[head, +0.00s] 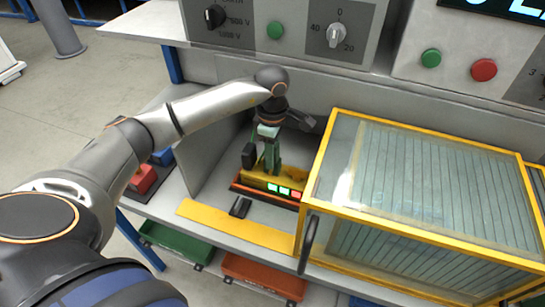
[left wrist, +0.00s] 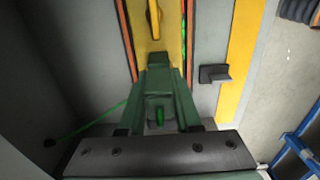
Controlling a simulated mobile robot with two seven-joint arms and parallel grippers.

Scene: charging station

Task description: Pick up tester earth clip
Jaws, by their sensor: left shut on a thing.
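My left gripper (head: 270,166) reaches down into the open bay in the head view, over a yellow device with small lit green and red windows (head: 262,181). In the left wrist view its green fingers (left wrist: 158,76) come together, shut on the earth clip. A small green part, seemingly of the clip (left wrist: 159,116), shows between the fingers; the rest is hidden by them. A thin green lead (left wrist: 98,123) runs from there to the bay surface at the left. The yellow device (left wrist: 156,30) lies just beyond the fingertips. My right gripper is not in view.
A yellow-framed glass cover (head: 425,185) stands close at the right of the bay. A small black block (head: 240,207) lies in front of the yellow device, near the bay's yellow front strip (head: 235,228). A panel with knobs and buttons (head: 275,31) rises behind.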

